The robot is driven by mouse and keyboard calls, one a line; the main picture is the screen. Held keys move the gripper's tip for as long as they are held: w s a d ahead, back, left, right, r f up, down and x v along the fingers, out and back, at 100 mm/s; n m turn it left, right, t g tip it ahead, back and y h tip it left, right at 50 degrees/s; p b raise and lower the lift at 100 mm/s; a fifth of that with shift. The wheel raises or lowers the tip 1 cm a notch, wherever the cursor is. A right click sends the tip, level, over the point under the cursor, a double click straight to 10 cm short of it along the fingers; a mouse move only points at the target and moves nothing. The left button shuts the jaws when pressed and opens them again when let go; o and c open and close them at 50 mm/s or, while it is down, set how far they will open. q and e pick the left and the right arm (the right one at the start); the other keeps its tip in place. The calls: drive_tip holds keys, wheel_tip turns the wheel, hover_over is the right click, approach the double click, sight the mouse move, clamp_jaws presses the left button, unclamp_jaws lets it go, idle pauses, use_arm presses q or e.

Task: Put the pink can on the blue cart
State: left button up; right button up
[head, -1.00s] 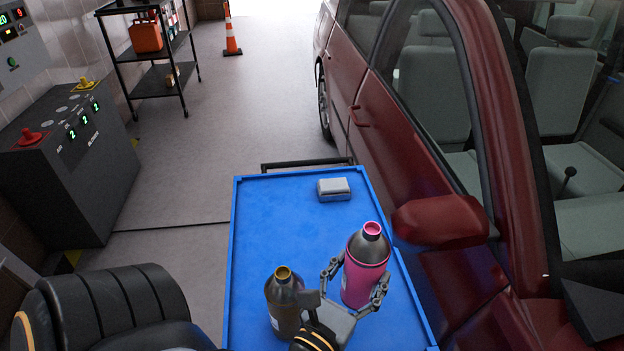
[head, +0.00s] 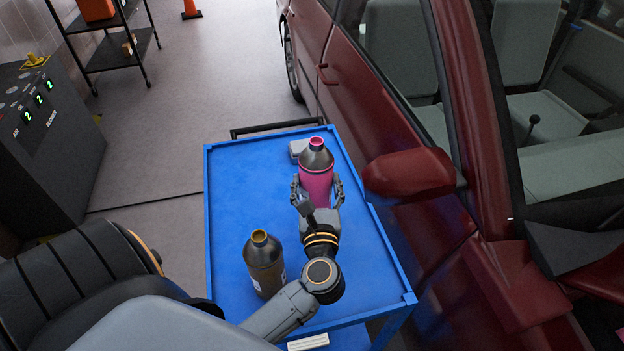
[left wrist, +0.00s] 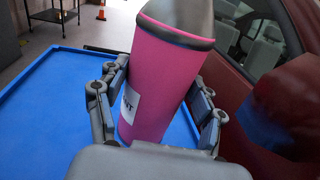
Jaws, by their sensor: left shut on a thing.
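The pink can (head: 316,183) has a grey shoulder and a pink-rimmed neck. My left gripper (head: 318,194) is shut on it, with one finger on each side, over the far part of the blue cart (head: 240,198). In the left wrist view the pink can (left wrist: 163,75) stands between the two fingers (left wrist: 158,105), slightly tilted in the picture, with a white label partly visible. I cannot tell whether its base touches the cart top, because the gripper hides it. My right gripper is not in view.
A dark bottle with a yellow neck (head: 265,266) stands on the cart's near left part. A grey box (head: 298,149) lies behind the can. The red car (head: 410,176) with its mirror is close along the right side. The cart's left middle is clear.

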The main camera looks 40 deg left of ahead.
sight(314, 186)
use_arm(q)
drive_tip(key=f, duration=0.1)
drive_tip(key=w+a+f+b, duration=0.1)
drive_tip(key=shift+w+a+f, duration=0.15)
drive_tip(key=shift+a+f, duration=0.15)
drive_tip(key=shift+f, duration=0.1)
drive_tip(key=shift+w+a+f, duration=0.2)
drive_tip(key=shift+f, duration=0.05)
drive_tip(key=shift+w+a+f+b, duration=0.2)
drive_tip(key=shift+f+b, duration=0.15)
drive_tip(key=shift+b, duration=0.25)
wheel_tip(314, 186, down, 3)
drive_tip(key=shift+f+b, duration=0.1)
drive_tip(key=shift+b, duration=1.15)
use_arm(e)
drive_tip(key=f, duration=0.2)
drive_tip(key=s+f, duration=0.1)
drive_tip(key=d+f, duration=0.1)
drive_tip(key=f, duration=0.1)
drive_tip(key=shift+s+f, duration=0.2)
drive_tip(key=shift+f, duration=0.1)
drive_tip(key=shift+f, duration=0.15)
